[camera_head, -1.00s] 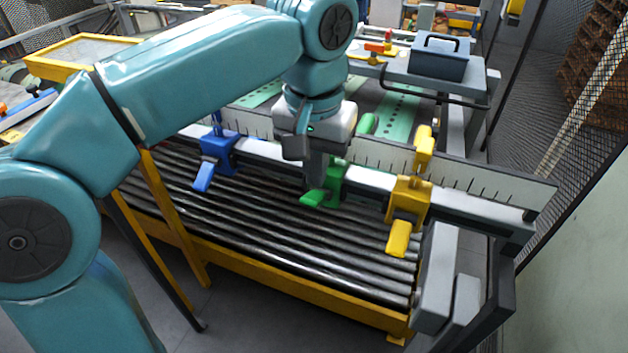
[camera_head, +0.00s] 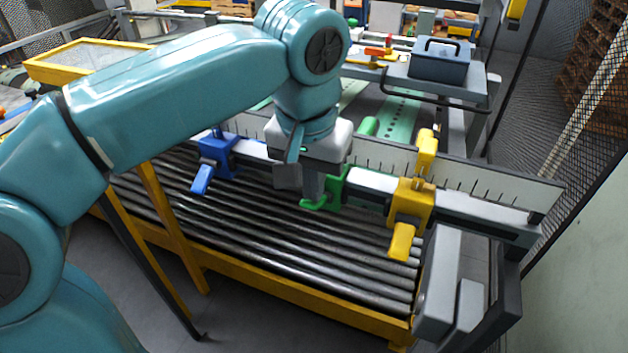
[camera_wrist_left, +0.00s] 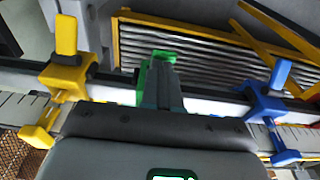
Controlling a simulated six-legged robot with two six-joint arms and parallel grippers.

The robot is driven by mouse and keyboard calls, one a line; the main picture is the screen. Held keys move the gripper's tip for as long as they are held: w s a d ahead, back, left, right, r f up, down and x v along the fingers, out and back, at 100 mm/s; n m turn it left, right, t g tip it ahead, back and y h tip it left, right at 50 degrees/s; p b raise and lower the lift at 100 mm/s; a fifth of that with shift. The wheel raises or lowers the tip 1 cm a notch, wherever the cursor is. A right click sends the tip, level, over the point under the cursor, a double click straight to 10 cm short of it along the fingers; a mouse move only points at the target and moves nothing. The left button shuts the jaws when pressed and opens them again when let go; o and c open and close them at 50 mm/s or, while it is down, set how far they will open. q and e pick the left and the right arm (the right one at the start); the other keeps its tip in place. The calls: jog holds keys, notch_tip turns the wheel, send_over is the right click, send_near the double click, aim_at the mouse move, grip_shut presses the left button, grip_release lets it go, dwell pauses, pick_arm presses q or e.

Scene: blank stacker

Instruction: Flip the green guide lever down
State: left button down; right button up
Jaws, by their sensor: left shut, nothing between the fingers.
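The green guide (camera_head: 337,187) sits on the rail between the blue and yellow guides. Its green lever (camera_head: 322,205) shows low on the roller side, partly hidden by my fingers. My right gripper is not in view.
The blue guide (camera_head: 217,155) stands left and the yellow guide (camera_head: 410,200) right on the same rail (camera_head: 365,182), with a scale plate (camera_head: 480,182) behind. Rollers (camera_head: 300,255) lie in front, clear. A blue-grey box (camera_head: 440,62) stands at the back.

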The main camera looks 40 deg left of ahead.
pick_arm(q)
jog(key=s+f+t+y+b, duration=0.2)
jog(key=f+t+b, duration=0.4)
jog(key=b, duration=1.2)
jog(key=shift+s+d+f+t+b, duration=0.35)
jog(key=shift+s+t, duration=0.45)
jog(key=shift+t, duration=0.3)
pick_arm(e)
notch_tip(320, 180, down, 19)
pick_arm(q)
jog(key=shift+r, duration=0.15)
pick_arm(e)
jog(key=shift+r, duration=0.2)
